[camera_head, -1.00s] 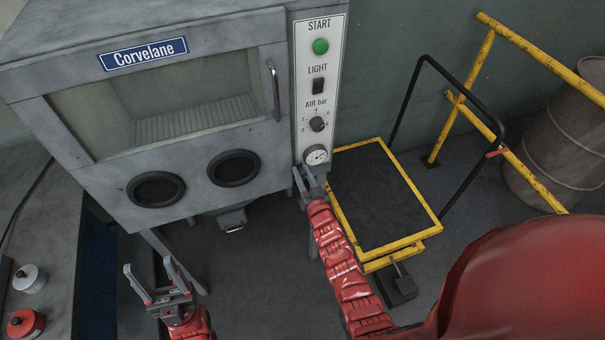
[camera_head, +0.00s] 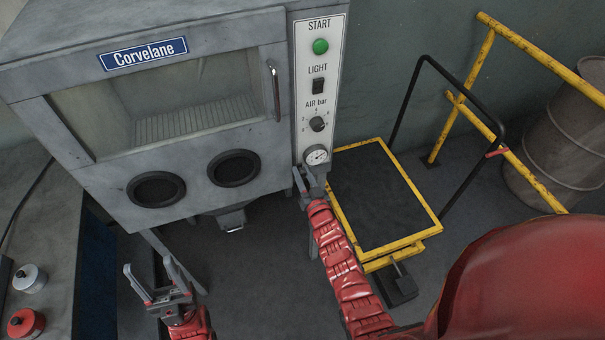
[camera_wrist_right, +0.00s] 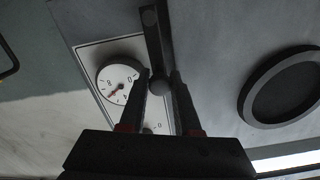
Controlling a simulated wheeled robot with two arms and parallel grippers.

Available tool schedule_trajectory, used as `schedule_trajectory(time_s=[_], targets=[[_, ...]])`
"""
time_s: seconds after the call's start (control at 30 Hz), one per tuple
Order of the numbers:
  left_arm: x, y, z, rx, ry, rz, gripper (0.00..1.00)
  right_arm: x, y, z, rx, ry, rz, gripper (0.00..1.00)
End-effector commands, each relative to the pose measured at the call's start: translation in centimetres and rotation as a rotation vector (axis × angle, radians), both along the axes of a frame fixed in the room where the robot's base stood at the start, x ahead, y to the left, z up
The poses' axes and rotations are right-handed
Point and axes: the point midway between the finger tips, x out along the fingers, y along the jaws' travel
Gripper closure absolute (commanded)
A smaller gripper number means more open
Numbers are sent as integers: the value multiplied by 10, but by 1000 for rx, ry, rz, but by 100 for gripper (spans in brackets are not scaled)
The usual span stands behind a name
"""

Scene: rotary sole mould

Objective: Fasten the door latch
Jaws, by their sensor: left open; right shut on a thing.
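The grey Corvelane cabinet (camera_head: 110,110) has a windowed door (camera_head: 150,110) that looks closed, with a vertical bar handle (camera_head: 275,90) on its right side. My right gripper (camera_head: 304,172) is at the cabinet's lower right front, just below the air gauge (camera_head: 316,155). In the right wrist view its fingers (camera_wrist_right: 160,78) are shut on a dark latch lever (camera_wrist_right: 152,35) with a rounded end. In the head view I cannot make out the latch at the gripper. Whether it is fastened I cannot tell. My left gripper (camera_head: 148,268) is open and empty, below and in front of the cabinet.
A control strip (camera_head: 300,100) with a green START button runs down the cabinet's right side. Two round glove ports (camera_head: 156,189) sit below the window. A yellow-edged cart (camera_head: 436,228), a yellow rail (camera_head: 485,55) and a drum (camera_head: 560,150) stand to the right. A bench (camera_head: 50,240) is at left.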

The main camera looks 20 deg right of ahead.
Motion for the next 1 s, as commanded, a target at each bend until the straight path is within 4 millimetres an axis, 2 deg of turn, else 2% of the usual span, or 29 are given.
schedule_trajectory(time_s=[0.57, 0.77, 1.0], targets=[[0, 0, -5, 0, 0, 0, 39, 0, 1, -1, -19, -3, 0, 100], [0, 0, -23, 0, 0, 0, 39, 0, 6, -5, -101, -6, 2, 100], [0, 0, -61, 0, 0, 0, 39, -1, 18, -11, -289, -14, 3, 100]])
